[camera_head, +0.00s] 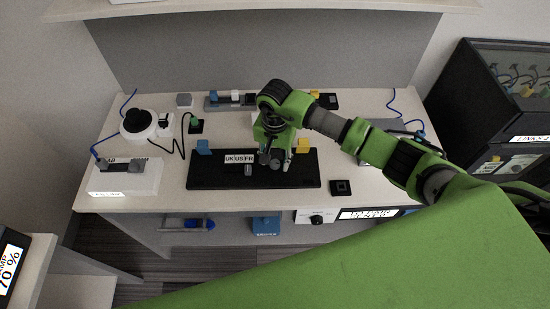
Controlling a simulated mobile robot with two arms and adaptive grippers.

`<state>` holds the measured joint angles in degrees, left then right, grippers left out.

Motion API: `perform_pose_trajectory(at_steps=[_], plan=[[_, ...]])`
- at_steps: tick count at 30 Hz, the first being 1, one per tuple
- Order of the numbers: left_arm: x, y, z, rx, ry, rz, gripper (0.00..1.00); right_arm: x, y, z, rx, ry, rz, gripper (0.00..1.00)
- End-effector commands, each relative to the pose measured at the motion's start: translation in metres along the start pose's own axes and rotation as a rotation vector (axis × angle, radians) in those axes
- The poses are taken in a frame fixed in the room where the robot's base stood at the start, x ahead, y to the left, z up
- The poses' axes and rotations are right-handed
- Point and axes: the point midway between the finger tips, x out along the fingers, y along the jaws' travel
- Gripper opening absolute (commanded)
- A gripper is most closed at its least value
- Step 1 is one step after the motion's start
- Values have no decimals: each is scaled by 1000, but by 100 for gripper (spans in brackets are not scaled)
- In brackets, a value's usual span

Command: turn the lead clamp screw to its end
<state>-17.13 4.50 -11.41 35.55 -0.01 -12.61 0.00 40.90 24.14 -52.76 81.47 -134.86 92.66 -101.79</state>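My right gripper (276,160) points down over the black board (208,174) on the table, just right of its white "UK|US|FR" label (239,159). Its fingers are small and dark here, so I cannot tell whether they are open, shut or touching anything. A small grey upright piece (248,170) stands on the board just left of the fingers. I cannot make out the lead clamp screw for certain; the gripper may hide it. A blue block (203,146) and a yellow block (303,145) stand at the board's back edge. My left gripper is not in view.
A white box with a blue cable (130,180) stands at the table's left, with a round black-topped device (138,122) behind it. A small black square piece (341,187) lies right of the board. Black cabinets (490,90) stand at the right. The table's front strip is mostly clear.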

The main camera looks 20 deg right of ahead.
Motion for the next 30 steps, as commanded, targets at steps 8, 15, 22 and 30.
perform_pose_trajectory(at_steps=[8, 15, 22, 30], plan=[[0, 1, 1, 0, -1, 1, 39, 0, 0, 0, 0, 0, -1, 0], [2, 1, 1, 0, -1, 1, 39, 0, 0, 0, 8, 0, -1, 0], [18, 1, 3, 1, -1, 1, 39, 3, 0, -1, 82, 2, -1, 0], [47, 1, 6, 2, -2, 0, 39, 4, 0, -2, 288, 4, -2, 0]])
